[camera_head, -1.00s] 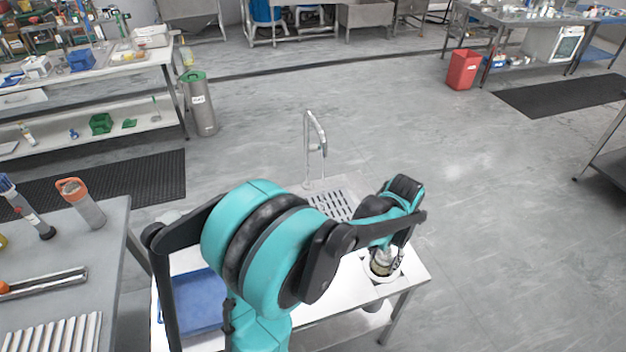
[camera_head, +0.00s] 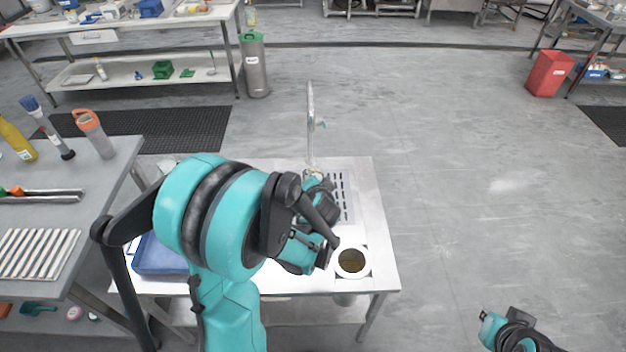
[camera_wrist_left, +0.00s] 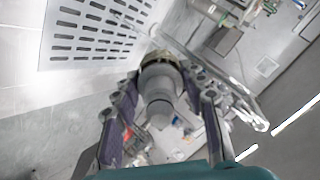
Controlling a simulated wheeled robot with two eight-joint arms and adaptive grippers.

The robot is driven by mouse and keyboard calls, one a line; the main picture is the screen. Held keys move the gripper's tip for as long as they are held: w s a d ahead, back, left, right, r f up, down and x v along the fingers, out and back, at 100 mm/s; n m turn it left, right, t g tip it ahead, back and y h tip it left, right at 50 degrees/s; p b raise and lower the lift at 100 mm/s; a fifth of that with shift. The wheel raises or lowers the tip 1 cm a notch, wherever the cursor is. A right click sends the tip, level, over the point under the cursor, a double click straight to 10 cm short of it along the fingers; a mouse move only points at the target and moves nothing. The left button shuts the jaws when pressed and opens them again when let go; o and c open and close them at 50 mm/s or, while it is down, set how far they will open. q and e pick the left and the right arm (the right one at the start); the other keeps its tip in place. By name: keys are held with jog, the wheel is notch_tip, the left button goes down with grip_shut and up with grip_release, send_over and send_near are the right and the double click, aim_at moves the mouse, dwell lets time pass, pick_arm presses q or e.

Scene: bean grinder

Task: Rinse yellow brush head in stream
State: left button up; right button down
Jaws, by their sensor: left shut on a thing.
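My left gripper (camera_wrist_left: 160,115) is shut on a grey cylindrical piece (camera_wrist_left: 158,82) with a yellowish ring at its far end. I take it for the brush; its bristles are not clearly seen. My arm partly hides the held thing there. I cannot make out a water stream. In the wrist view the drain plate (camera_wrist_left: 95,30) is at upper left.
A round white-rimmed opening (camera_head: 352,275) is in the sink table's front right. A blue tray (camera_head: 160,262) lies at its left. A grey side table (camera_head: 95,165) holds a yellow bottle (camera_head: 15,140) and an orange-capped container (camera_head: 95,130). Part of my right arm shows at lower right.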

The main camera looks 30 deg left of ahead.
pick_arm(q)
jog(key=shift+s+a+r+m+t, duration=0.1)
jog(key=shift+a+r+m+t, duration=0.15)
jog(key=shift+r+t, duration=0.25)
jog(key=shift+s+a+r+m+t, duration=0.15)
jog(key=shift+r+m+t, duration=0.15)
jog(key=shift+t, duration=0.3)
jog(key=shift+w+d+r+t, duration=0.1)
jog(key=shift+w+r+t, duration=0.2)
jog(key=shift+r, duration=0.15)
jog(key=w+a, duration=0.5)
jog(key=w, duration=0.3)
jog(key=shift+a+p, duration=0.15)
jog(key=shift+p, duration=0.25)
dwell(1.1)
